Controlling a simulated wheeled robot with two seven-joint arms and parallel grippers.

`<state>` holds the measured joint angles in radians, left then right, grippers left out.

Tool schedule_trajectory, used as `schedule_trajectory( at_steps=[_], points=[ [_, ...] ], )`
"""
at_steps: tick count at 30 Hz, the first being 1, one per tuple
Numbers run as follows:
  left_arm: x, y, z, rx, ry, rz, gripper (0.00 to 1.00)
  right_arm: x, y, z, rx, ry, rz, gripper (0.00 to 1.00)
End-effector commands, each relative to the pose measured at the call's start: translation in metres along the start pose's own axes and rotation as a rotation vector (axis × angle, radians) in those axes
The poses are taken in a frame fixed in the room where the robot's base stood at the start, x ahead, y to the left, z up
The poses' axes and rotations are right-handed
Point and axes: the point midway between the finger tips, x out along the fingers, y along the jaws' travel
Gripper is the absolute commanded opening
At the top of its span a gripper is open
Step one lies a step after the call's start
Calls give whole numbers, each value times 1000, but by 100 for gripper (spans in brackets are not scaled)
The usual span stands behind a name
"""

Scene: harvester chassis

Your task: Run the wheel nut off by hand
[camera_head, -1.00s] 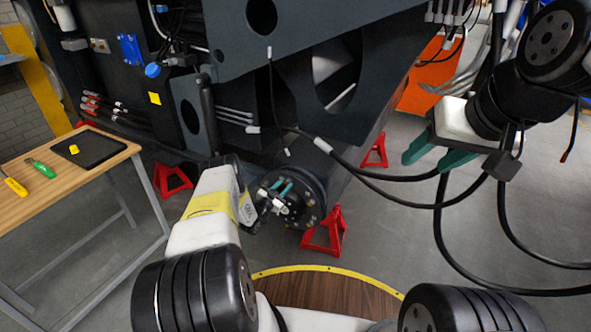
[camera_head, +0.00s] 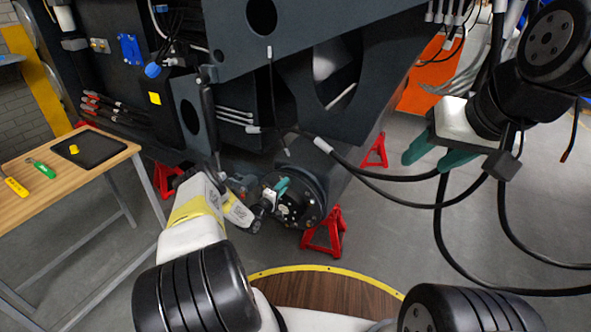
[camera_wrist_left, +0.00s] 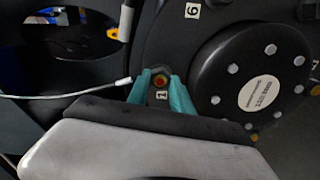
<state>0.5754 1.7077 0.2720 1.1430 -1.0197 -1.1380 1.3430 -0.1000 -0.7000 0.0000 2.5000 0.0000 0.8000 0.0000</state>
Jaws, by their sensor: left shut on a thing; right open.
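The black wheel hub (camera_head: 312,200) sits low under the chassis; in the left wrist view its round cover (camera_wrist_left: 235,75) has several pale bolt heads. A small wheel nut (camera_wrist_left: 160,81) with a reddish-yellow middle shows beside the label "1", left of the cover. My left gripper (camera_head: 281,186) is at the hub face, its teal fingers shut around the nut on both sides, as the left wrist view shows (camera_wrist_left: 160,88). The nut is too small to tell in the head view. My right gripper (camera_head: 428,157) is open and empty in the air at the right.
Red stands (camera_head: 326,232) support the chassis near the hub. Black hoses (camera_head: 395,178) hang between the hub and my right arm. A wooden bench (camera_head: 60,190) at the left holds a black tablet (camera_head: 88,149), a green-handled tool (camera_head: 43,170) and a yellow one (camera_head: 15,186).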

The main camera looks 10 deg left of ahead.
Motion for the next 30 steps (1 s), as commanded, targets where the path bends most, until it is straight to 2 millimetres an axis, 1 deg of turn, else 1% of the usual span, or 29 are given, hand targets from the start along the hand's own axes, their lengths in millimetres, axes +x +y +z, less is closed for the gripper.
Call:
schedule_trajectory(
  at_steps=[1, 3, 7, 10, 16, 17, 18, 20, 21, 27, 29, 30],
  points=[
    [-3, -3, -1, -78, 2, -3, 0, 0, 0, 0, 0, 0, 0, 50],
    [-3, -3, 0, -191, 1, -4, 0, 0, 0, 0, 0, 0, 0, 50],
    [-4, -3, 0, -344, 1, -4, 0, 0, 0, 0, 0, 0, 0, 50],
    [-4, -3, 0, -392, 0, -4, 0, 0, 0, 0, 0, 0, 0, 50],
    [-4, -3, 0, -395, 0, -5, 0, 0, 0, 0, 0, 0, 0, 50],
    [-4, -3, 0, -395, 0, -5, 31, 0, 0, 0, 0, 0, 0, 50],
    [-4, -3, 0, -394, 0, -5, 38, 0, 0, 0, 0, 0, 0, 50],
    [-3, -3, 0, -394, 0, -4, 50, 0, 0, 0, 0, 0, 0, 50],
    [-3, -2, 0, -393, 0, -4, 52, 0, 0, 0, 0, 0, 0, 50],
    [-2, -2, 0, -392, 0, -2, 52, 0, 0, 0, 0, 0, 0, 50],
    [-2, -2, 0, -392, 0, -3, 42, 0, 0, 0, 0, 0, 0, 50],
    [-2, -1, 0, -392, 0, -2, 42, 0, 0, 0, 0, 0, 0, 50]
  ],
)
